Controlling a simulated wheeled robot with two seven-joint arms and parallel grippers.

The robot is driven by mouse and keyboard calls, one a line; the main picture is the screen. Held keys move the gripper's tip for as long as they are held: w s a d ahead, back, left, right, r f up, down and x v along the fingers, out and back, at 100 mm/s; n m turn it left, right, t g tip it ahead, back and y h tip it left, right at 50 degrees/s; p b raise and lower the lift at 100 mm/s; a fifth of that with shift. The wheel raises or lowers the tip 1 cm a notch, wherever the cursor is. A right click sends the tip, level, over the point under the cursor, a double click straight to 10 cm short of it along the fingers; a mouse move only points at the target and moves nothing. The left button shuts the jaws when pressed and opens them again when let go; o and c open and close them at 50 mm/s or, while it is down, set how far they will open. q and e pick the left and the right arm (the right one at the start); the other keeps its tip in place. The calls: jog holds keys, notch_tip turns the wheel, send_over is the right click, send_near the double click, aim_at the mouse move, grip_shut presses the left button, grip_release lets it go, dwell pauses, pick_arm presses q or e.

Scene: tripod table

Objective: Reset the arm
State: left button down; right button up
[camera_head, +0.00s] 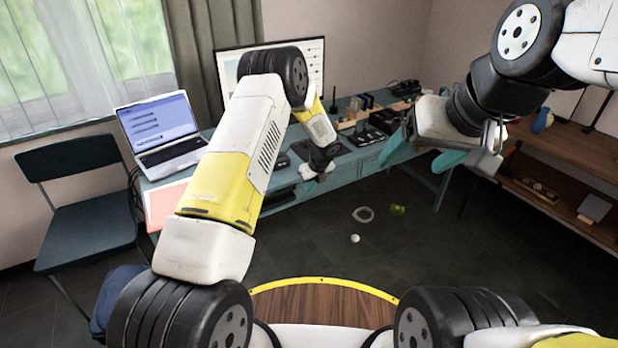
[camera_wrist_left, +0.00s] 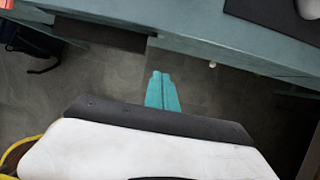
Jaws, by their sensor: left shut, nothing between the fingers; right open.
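My left arm comes in from the left and bends down over the teal desk's front edge. In the head view its gripper (camera_head: 318,163) is small and partly hidden by the arm's own links. In the left wrist view the teal fingers of the left gripper (camera_wrist_left: 163,90) lie side by side, shut with nothing between them, over dark floor near the desk. My right arm comes in from the upper right. Its gripper (camera_head: 422,157) is raised, with the teal fingers spread apart and empty.
The teal desk (camera_head: 285,197) carries an open laptop (camera_head: 160,125), a monitor (camera_head: 228,62) and several small dark items. A dark chair (camera_head: 80,190) stands left, a wooden shelf (camera_head: 575,150) right. A white ball (camera_head: 355,238) and a pale ring (camera_head: 363,214) lie on open floor.

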pick_arm(q)
jog(key=s+a+r+n, duration=0.2)
jog(key=s+r+n, duration=0.2)
jog(key=r, duration=0.6)
jog(key=s+a+r+n+h, duration=0.1)
jog(key=s+a+r+n, duration=0.3)
jog(key=r, duration=0.5)
jog(key=s+a+r+n, duration=0.1)
jog(key=s+r+n, duration=0.35)
jog(key=r, duration=0.55)
jog(key=s+r+n+t+h, duration=0.1)
jog(key=s+r+n, duration=0.2)
jog(key=s, duration=0.6)
jog(key=s+a+r+n+h, duration=0.1)
jog(key=s+r+n, duration=0.2)
jog(key=s+n, duration=0.4)
jog(key=s+a+r+n+t+h, duration=0.1)
jog(key=s+r+n, duration=0.3)
jog(key=s, duration=0.8)
jog(key=shift+n+t+h, duration=0.3)
jog(key=shift+n+h, duration=0.1)
jog(key=shift+n, duration=0.65)
jog(key=shift+r, duration=0.1)
